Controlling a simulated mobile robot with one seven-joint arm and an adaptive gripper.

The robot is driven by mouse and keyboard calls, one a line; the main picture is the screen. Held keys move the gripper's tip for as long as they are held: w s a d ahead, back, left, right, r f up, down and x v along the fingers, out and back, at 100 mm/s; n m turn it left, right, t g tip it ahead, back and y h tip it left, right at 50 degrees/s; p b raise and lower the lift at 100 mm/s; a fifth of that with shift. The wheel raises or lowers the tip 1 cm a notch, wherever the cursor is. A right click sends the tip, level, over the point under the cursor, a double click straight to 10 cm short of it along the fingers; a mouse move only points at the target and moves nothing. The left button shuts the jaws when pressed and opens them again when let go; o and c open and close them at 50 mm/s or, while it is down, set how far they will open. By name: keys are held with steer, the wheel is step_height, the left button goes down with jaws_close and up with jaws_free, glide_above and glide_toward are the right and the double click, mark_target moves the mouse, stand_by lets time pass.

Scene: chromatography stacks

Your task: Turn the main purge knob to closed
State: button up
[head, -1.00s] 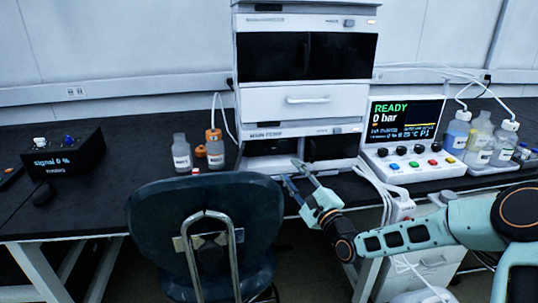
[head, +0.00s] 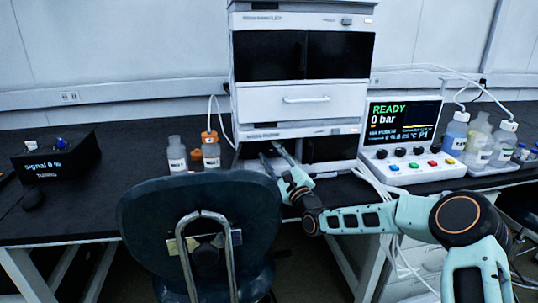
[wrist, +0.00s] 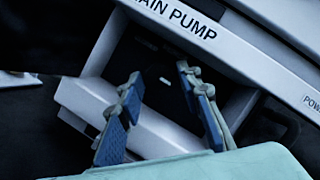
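The main pump (head: 299,132) is the lowest unit of the white stack, with a dark open recess at its lower left. Its "MAIN PUMP" label (wrist: 180,16) shows tilted in the wrist view. My gripper (head: 270,150) points at this recess; its fingers also show in the wrist view (wrist: 158,76). The blue-padded fingers are apart, with nothing seen between them. In the wrist view a small pale mark (wrist: 165,81) shows in the dark recess beyond the fingertips. It may be on the purge knob, but the knob's outline is too dark to make out.
A dark chair (head: 200,230) stands in front of the bench, close left of my arm. Bottles (head: 177,158) stand left of the stack. A control console (head: 410,160) reading READY, 0 bar is to the right. A black signal box (head: 56,160) is far left.

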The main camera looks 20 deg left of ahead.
steer(key=shift+x, duration=0.85)
steer(key=c, duration=0.9)
steer(key=shift+o, duration=0.2)
